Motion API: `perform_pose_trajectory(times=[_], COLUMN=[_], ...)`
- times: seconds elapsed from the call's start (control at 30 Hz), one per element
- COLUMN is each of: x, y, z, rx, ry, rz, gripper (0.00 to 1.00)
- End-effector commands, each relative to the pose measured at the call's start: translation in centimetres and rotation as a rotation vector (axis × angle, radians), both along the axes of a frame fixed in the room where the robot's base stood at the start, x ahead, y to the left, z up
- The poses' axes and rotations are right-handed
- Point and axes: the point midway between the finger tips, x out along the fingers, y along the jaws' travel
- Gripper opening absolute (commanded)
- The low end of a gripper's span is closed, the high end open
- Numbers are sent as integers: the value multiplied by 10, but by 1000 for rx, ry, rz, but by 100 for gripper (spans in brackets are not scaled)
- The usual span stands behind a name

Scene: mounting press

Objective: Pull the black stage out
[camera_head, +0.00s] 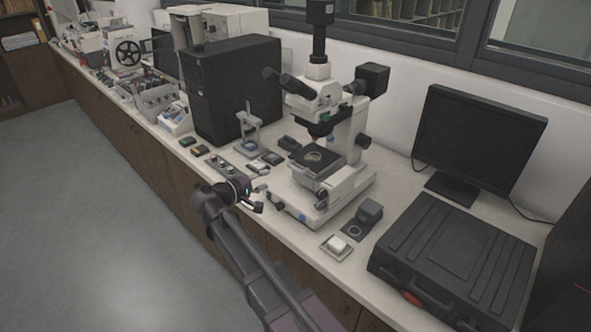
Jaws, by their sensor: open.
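The black stage that I can make out is the dark flat plate (311,166) on the white microscope (338,140), with a pale round spot in its middle. A small grey hand press (249,122) stands left of the microscope; whether it has a black stage of its own is too small to tell. My gripper (259,197) is open and looks empty. It is over the front part of the bench, left of the microscope base and in front of the press, apart from both. Its fingers are small and partly dark against the bench.
A black computer tower (235,92) stands behind the press. Small boxes (195,150) lie on the bench front. A white block on a small tray (337,246), a dark block (369,211), a black case (450,262) and a monitor (467,140) stand to the right. The floor (110,230) is clear.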

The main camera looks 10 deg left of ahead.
Motion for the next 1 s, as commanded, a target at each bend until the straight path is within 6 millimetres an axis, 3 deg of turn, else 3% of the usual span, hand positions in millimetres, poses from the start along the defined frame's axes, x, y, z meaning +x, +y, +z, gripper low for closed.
perform_pose_trajectory(times=[0.27, 1.0], x=[19, 106], y=[-12, -62], z=[-6, -28], rx=[1, 1], ry=[1, 1], rz=[-3, -3], gripper=[51, 51])
